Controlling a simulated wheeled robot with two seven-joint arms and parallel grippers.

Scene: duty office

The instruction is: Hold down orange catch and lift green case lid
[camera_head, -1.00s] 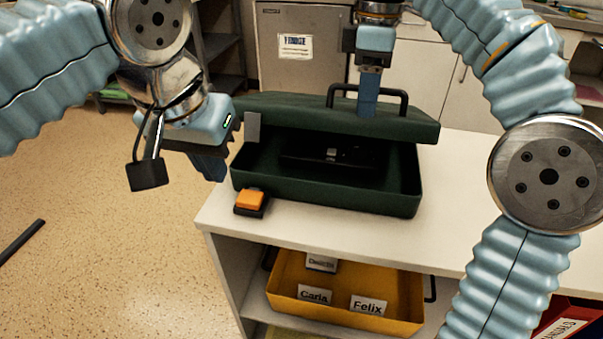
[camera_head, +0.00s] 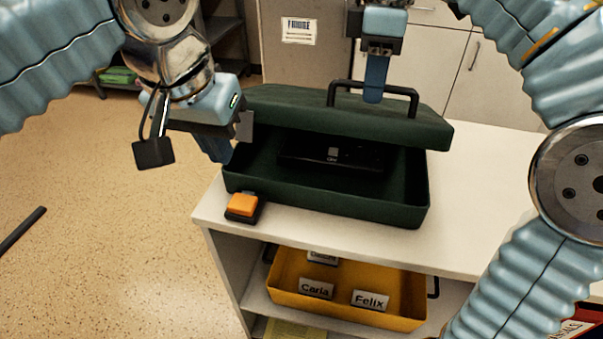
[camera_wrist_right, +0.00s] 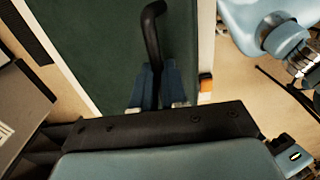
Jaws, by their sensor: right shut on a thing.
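The dark green case (camera_head: 330,205) stands on the white counter. Its lid (camera_head: 330,123) is partly raised, with a gap at the front through which a black object (camera_head: 325,155) shows inside. The orange catch (camera_head: 241,204) sits on a small black base at the case's front left corner. My right gripper (camera_head: 375,92) is shut on the lid's black handle (camera_head: 412,108); the right wrist view shows its fingers (camera_wrist_right: 155,90) at the handle. My left gripper (camera_head: 216,150) is above and behind the catch, apart from it, at the case's left side; its finger gap is unclear.
A yellow tray (camera_head: 283,306) with name cards is on the shelf below the counter. A grey cabinet (camera_head: 290,65) and white cupboards (camera_head: 425,70) stand behind. The counter right of the case (camera_head: 490,190) is clear. A dark bar (camera_head: 22,228) lies on the floor.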

